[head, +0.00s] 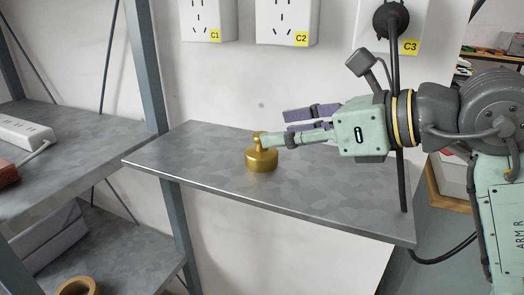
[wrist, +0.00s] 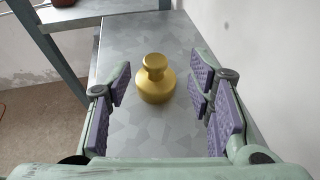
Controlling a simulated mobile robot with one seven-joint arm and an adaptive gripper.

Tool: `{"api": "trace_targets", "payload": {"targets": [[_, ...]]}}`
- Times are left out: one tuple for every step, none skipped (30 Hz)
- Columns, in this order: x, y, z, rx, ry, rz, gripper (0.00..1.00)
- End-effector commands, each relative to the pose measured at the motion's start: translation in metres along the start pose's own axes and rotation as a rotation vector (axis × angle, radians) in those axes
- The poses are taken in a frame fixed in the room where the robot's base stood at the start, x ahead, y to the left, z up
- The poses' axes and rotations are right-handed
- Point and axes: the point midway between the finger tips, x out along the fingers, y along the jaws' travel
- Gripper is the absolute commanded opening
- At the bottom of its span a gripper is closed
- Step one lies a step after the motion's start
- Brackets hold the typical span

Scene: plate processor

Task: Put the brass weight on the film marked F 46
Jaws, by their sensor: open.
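The brass weight (head: 262,158) stands upright on a grey metal shelf (head: 330,205), a squat cylinder with a neck and knob. My gripper (head: 275,127) reaches in from the right, at about the height of the knob; one finger partly overlaps the knob in the head view. In the wrist view the brass weight (wrist: 156,88) appears between and just beyond the open fingers (wrist: 160,78), with visible gaps on both sides. The purple pads hold nothing. No film marked F 46 shows in either view.
Sockets marked C1 (head: 208,15), C2 (head: 287,18) and C3 (head: 370,38) are on the wall behind; a plug with a black cable (head: 395,60) hangs from C3. A shelving post (head: 145,65) stands left. A power strip (head: 25,132) lies on the left shelf. The shelf around the weight is clear.

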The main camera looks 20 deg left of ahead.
Motion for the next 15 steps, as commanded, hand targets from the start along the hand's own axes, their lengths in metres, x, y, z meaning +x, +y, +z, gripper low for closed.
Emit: {"api": "trace_targets", "payload": {"targets": [[0.005, 0.002, 0.001, -0.001, 0.000, 0.003, 0.48], [0.008, 0.002, 0.001, -0.002, 0.000, 0.003, 0.48], [0.014, 0.004, 0.001, -0.001, -0.001, 0.005, 0.48], [0.019, 0.005, 0.001, -0.001, -0.001, 0.006, 0.48], [0.024, 0.006, 0.001, -0.001, 0.000, 0.005, 0.48], [0.030, 0.007, 0.001, -0.001, 0.000, 0.005, 0.48], [0.035, 0.007, 0.000, -0.001, -0.001, 0.005, 0.48], [0.039, 0.007, 0.000, 0.000, 0.000, 0.005, 0.48], [0.043, 0.006, 0.000, 0.000, 0.000, 0.003, 0.48], [0.046, 0.006, -0.001, 0.001, -0.001, 0.004, 0.48], [0.048, 0.006, -0.001, 0.001, -0.001, 0.003, 0.48], [0.050, 0.006, -0.001, 0.001, -0.002, 0.002, 0.48], [0.051, 0.006, -0.001, 0.000, -0.002, 0.001, 0.48], [0.051, 0.006, -0.001, 0.000, -0.002, 0.001, 0.48], [0.051, 0.006, -0.001, 0.001, -0.002, 0.001, 0.48]]}}
